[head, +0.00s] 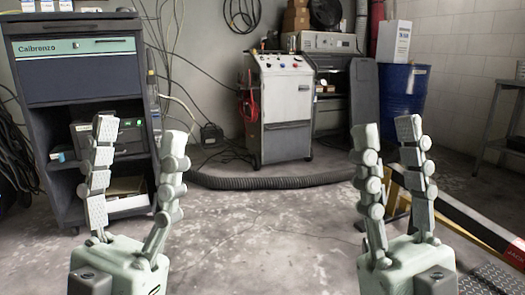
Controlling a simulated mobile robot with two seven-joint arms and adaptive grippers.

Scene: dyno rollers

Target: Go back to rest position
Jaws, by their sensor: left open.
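My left gripper (140,132) is in the lower left of the head view, fingers pointing up and spread apart. It is open with nothing between its fingers. My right gripper (387,130) is in the lower right, also pointing up. Its fingers are apart, with nothing between them. Both grippers are held up in front of me at about the same height, well apart from each other. Neither is seen holding an object.
A dark tool cabinet (85,88) stands at the left. A white wheeled machine (284,95) and a blue drum (403,88) stand at the back. A thick black hose (265,183) crosses the floor. A low yellow-and-black frame (480,235) is at the right. The concrete floor (262,235) between is clear.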

